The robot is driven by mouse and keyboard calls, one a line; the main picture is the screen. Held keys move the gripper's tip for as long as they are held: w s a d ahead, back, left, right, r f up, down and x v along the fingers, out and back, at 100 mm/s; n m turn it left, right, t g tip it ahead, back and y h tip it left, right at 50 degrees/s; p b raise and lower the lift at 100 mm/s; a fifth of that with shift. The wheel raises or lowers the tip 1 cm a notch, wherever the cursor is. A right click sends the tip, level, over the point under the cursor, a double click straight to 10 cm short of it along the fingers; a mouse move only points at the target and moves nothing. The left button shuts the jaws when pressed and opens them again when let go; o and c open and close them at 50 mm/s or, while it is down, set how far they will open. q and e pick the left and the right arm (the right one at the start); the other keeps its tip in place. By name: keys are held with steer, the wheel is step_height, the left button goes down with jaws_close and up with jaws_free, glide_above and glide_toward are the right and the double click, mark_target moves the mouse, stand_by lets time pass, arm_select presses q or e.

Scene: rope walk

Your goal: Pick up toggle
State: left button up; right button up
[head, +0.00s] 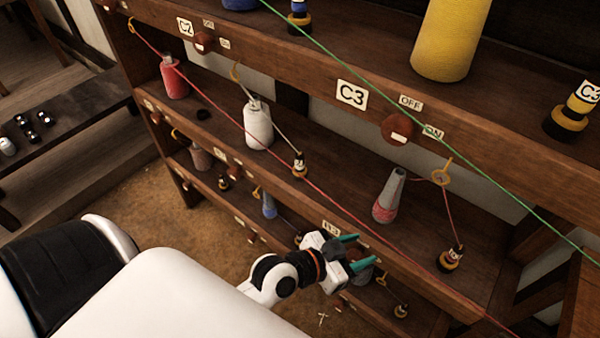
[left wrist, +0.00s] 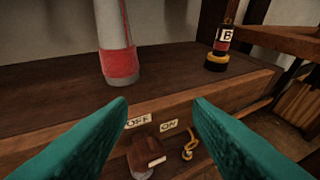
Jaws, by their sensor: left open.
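A dark reddish-brown toggle (left wrist: 143,157) with a small white mark sits on the front edge of a shelf in the left wrist view, just below the OFF and ON labels. My left gripper (head: 362,251) is open and empty in front of the middle shelf in the head view. In the left wrist view its teal fingers (left wrist: 161,103) stand apart on either side of the labels, with the toggle seen between them. In the head view I cannot make out that toggle near the gripper. Another toggle (head: 397,129) shows beside the C3 sign. My right gripper is not in view.
A grey and red bobbin (head: 389,197) and a black and yellow labelled stand (head: 452,258) are on the middle shelf. A red thread (head: 345,208) runs diagonally close to the gripper. A green thread (head: 400,92) crosses higher up. A yellow hook (left wrist: 189,150) is right of the toggle.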

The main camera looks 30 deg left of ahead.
mark_target(300, 163)
arm_select(q)
steer(key=w+a+r+n+t+y, duration=0.6)
steer(key=r+n+t+y, duration=0.1)
steer(key=r+t+y, duration=0.1)
steer(key=s+a+f+n+g+y, duration=0.2)
steer(key=a+f+n+g+y, duration=0.45)
steer(key=a+y, duration=0.3)
steer(key=shift+t+y, duration=0.25)
steer(key=shift+y, duration=0.1)
steer(key=x, duration=1.1)
steer(key=shift+w+r, duration=0.2)
steer(key=shift+w, duration=0.05)
jaws_close()
